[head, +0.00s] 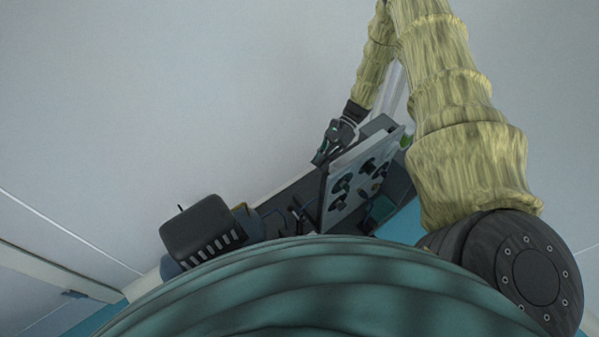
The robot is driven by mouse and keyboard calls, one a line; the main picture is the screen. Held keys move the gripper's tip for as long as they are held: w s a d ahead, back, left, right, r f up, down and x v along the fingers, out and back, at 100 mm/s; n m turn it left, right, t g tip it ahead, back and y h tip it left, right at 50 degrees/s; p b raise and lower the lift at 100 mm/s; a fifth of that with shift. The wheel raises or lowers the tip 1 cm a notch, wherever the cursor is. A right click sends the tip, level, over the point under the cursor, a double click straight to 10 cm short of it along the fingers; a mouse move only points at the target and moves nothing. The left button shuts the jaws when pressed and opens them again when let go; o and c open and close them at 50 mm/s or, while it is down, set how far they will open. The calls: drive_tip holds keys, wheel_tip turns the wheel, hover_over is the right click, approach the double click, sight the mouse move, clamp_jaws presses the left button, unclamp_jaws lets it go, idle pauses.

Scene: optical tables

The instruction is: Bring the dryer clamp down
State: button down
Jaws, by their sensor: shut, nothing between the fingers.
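My gripper (322,157), dark with a small green light, is at the end of my yellow-sleeved arm in the upper middle of the head view. It is shut and empty. It points down and left, beside the upper edge of a pale upright panel (340,166). Several dark round fittings are on the panel's face. I cannot pick out the dryer clamp for sure; it is hidden or too small to tell. I cannot tell whether my gripper touches the panel or is apart from it.
A dark vented box (208,230) stands left of the panel on a dark tabletop (290,196). Thin blue cables (302,212) lie between them. Bare wall is behind, with open space to the upper left.

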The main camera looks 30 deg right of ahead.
wheel_tip(320, 180, down, 23)
drive_tip(key=b, duration=2.1)
drive_tip(key=shift+f+b, duration=0.15)
drive_tip(key=shift+b, duration=0.2)
drive_tip(key=shift+s, duration=0.1)
drive_tip(key=b+x, duration=0.2)
drive_tip(key=x, duration=0.7)
drive_tip(key=shift+s+a+f+b, duration=0.1)
drive_tip(key=shift+a+f+b, duration=0.15)
drive_tip(key=shift+b, duration=0.15)
drive_tip(key=shift+w+a+r+b, duration=0.15)
drive_tip(key=shift+w+a+r, duration=0.1)
drive_tip(key=shift+r, duration=0.35)
drive_tip(key=shift+w+a+r+b, duration=0.1)
drive_tip(key=shift+w+r+b, duration=0.1)
drive_tip(key=shift+r, duration=0.4)
drive_tip(key=shift+w+a+r+b, duration=0.15)
drive_tip(key=shift+w+a+r, duration=0.1)
drive_tip(key=shift+r, duration=0.4)
